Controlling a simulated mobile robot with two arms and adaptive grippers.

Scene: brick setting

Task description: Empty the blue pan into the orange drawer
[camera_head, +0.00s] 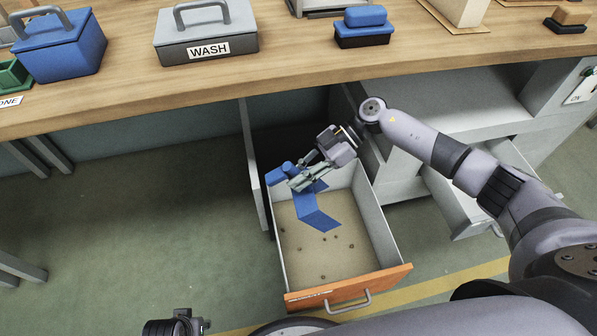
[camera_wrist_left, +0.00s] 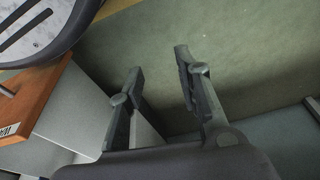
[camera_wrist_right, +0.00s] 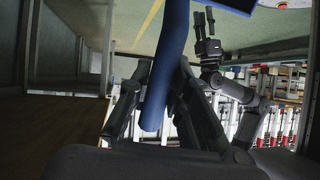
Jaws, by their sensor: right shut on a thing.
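The blue pan (camera_head: 318,212) is tipped steeply over the orange drawer (camera_head: 355,287), its flat part facing down into the drawer. Several small dark bits (camera_head: 335,237) lie on the drawer's pale floor. My right gripper (camera_head: 292,180) is shut on the pan's blue handle, which also shows between the fingers in the right wrist view (camera_wrist_right: 163,75). The drawer stands pulled open under the bench. My left gripper (camera_wrist_left: 165,85) is open and empty, beside the drawer's front corner. Only part of it shows at the bottom of the head view (camera_head: 176,325).
The wooden bench top (camera_head: 290,78) overhangs the back of the drawer. On it stand a grey WASH box (camera_head: 205,35), a blue lidded box (camera_head: 60,45) and a blue-topped brush (camera_head: 364,27). Another grey drawer (camera_head: 468,200) is open at right.

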